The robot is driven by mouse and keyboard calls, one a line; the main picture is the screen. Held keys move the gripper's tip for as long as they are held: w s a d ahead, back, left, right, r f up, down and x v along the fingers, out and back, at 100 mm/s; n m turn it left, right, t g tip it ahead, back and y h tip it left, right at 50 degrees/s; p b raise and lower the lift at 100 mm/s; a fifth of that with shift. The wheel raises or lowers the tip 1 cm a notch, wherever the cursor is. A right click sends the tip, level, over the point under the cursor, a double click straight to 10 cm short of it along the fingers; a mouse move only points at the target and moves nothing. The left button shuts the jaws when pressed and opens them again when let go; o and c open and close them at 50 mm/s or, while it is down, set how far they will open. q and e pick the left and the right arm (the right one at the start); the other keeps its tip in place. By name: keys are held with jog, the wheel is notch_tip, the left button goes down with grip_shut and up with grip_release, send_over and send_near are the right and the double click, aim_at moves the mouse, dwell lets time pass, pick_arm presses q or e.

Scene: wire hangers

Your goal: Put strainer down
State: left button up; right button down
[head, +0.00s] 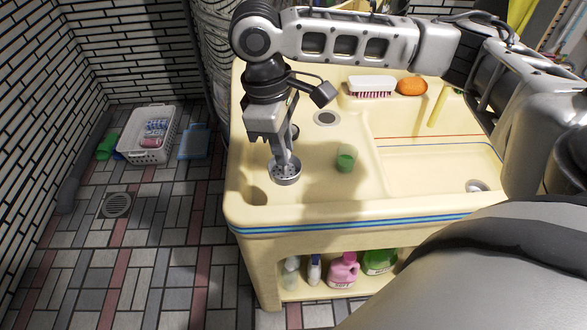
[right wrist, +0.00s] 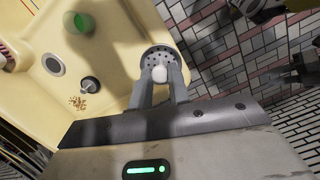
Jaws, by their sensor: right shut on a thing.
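The strainer (head: 285,172) is a small round grey metal disc with holes and a pale knob in its middle. It is over the left front part of the cream sink unit (head: 320,213). My right gripper (head: 286,158) points down and is shut on the strainer's knob. In the right wrist view the strainer (right wrist: 160,55) lies just beyond the two fingertips (right wrist: 160,76), with the knob between them. I cannot tell whether the strainer touches the sink top.
A brush (head: 371,86) and an orange sponge (head: 411,86) lie on the back ledge. Bottles (head: 343,270) stand below.

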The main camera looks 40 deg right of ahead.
jog(key=s+d+f+n+t+b, duration=0.1)
jog(key=s+d+n+t+b, duration=0.15)
jog(key=d+n, duration=0.7)
jog(key=s+d+f+n+t+b, duration=0.1)
jog(key=d+f+n+b, duration=0.15)
jog(key=n, duration=1.45)
pick_arm(q)
jog(key=shift+w+d+f+t+h, duration=0.15)
jog(key=shift+d+f, duration=0.15)
jog(key=shift+f, duration=0.2)
jog(key=shift+w+d+f+t+h, duration=0.15)
jog(key=shift+d+f, duration=0.1)
jog(key=shift+f, duration=0.25)
pick_arm(e)
jog(key=shift+y, duration=0.5)
jog(key=shift+w+a+f, duration=0.75)
jog(key=shift+w+f, duration=1.3)
jog(key=shift+w, duration=0.1)
jog(key=shift+w+a+f, duration=0.8)
jog(key=shift+w+f, duration=1.25)
jog(key=shift+w, duration=0.1)
jog(key=shift+w+a+f, duration=0.75)
jog(key=shift+w+f, duration=1.3)
jog(key=shift+w, duration=0.1)
pick_arm(q)
jog(key=shift+r, duration=0.1)
pick_arm(e)
jog(key=shift+f, duration=0.1)
jog(key=c, duration=1.3)
grip_release()
